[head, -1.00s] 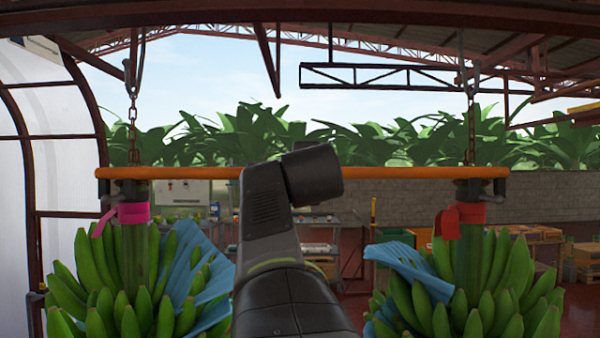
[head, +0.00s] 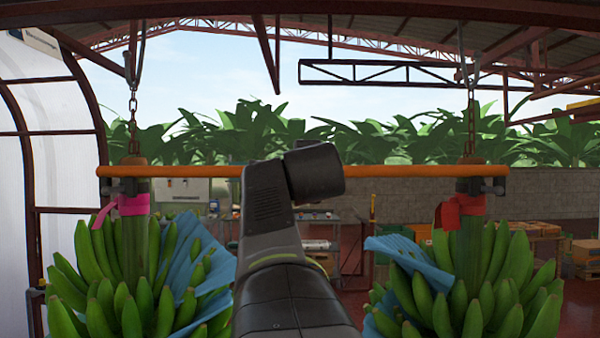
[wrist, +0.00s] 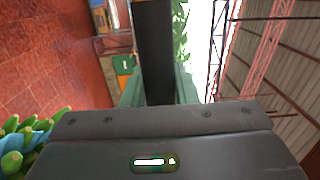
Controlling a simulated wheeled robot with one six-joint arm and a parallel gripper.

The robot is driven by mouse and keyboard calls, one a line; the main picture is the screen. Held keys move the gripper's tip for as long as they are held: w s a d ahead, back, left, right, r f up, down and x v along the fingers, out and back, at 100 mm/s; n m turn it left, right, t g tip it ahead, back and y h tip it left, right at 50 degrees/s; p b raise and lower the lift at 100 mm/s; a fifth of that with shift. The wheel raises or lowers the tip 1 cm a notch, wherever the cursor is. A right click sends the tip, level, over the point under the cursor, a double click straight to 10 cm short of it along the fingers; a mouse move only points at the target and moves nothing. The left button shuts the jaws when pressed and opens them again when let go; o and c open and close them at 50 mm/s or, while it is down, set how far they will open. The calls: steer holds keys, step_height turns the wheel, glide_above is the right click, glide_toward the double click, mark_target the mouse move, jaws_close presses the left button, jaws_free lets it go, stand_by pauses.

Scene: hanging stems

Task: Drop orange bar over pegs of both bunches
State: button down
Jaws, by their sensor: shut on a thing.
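A long orange bar (head: 400,171) runs level across the head view, in front of both hanging stems. The left banana bunch (head: 95,285) has a pink ribbon on its stem (head: 139,228); the right bunch (head: 505,300) has a red one on its stem (head: 470,245). Brown stem tops show just above the bar. Dark peg fittings (head: 110,186) (head: 492,186) show at the bar's ends, partly behind it; I cannot tell whether the bar touches them. My arm hides the grip at the bar's middle. My gripper's dark body (wrist: 155,140) fills the lower wrist view, jaws shut on the bar.
Chains (head: 132,110) (head: 471,110) hang above both stems. Blue sheets (head: 183,255) (head: 410,262) lie on the bunches. A shelf and crates (head: 585,250) stand behind, well back. A pale curved wall is at far left.

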steer(key=shift+f+b, duration=0.7)
steer(key=shift+b, duration=0.1)
steer(key=c, duration=1.1)
jaws_free()
steer(key=shift+r, duration=0.1)
steer(key=shift+o, duration=0.2)
steer(key=shift+s, duration=0.1)
